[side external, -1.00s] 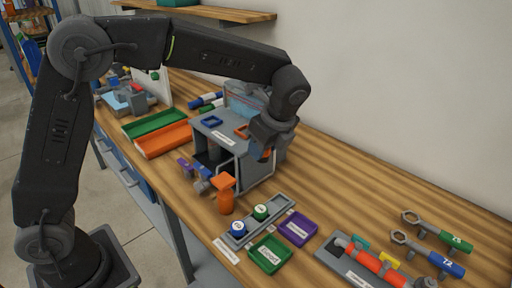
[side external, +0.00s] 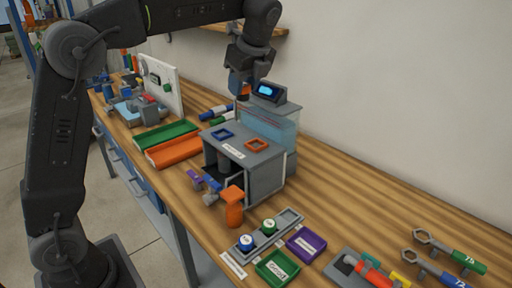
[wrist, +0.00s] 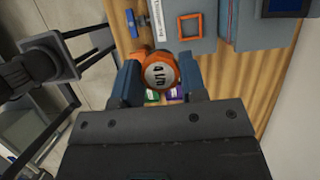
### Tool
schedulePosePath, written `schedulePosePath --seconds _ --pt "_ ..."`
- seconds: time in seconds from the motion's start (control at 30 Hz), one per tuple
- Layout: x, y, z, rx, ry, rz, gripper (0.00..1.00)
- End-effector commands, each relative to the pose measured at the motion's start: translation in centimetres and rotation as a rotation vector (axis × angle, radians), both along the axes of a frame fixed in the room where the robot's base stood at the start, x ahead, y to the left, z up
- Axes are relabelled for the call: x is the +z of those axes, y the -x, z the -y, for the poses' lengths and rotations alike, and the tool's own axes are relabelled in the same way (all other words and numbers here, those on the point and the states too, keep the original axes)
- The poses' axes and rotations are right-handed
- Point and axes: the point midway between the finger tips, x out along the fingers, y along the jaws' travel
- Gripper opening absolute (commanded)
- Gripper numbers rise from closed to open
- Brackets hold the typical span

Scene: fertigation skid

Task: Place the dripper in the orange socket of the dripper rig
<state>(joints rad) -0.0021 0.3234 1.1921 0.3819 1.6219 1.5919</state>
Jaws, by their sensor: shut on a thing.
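The dripper (wrist: 160,72) is orange with a round white marked face; the wrist view shows it between my fingers. My gripper (side external: 242,92) is shut on it, raised above the bench by the dripper rig; little of the dripper shows in the side view. The dripper rig (side external: 268,176) is a grey box with an open front. Its top has an orange square socket (side external: 257,145) at the right and a blue socket (side external: 222,134) at the left. The orange socket looks empty and also shows in the wrist view (wrist: 190,26), apart from the dripper.
A tank with a lit display (side external: 268,91) stands behind the rig, close to my gripper. An orange-handled valve (side external: 233,207) stands in front. A grey rack (side external: 290,218) holds blue and green drippers, beside green (side external: 262,270) and purple (side external: 320,244) trays. Orange and green trays lie left.

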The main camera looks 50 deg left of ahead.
Motion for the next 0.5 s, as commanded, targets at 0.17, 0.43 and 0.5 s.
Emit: schedulePosePath --seconds 0.17,0.43,0.5 --pt "0.0 0.5 -6.3 0.007 -0.003 0.002 0.17" --pt "-0.6 1.5 -11.1 0.001 -0.010 -0.004 0.17" --pt "-1.6 1.4 -10.9 -0.002 -0.010 -0.004 0.17"
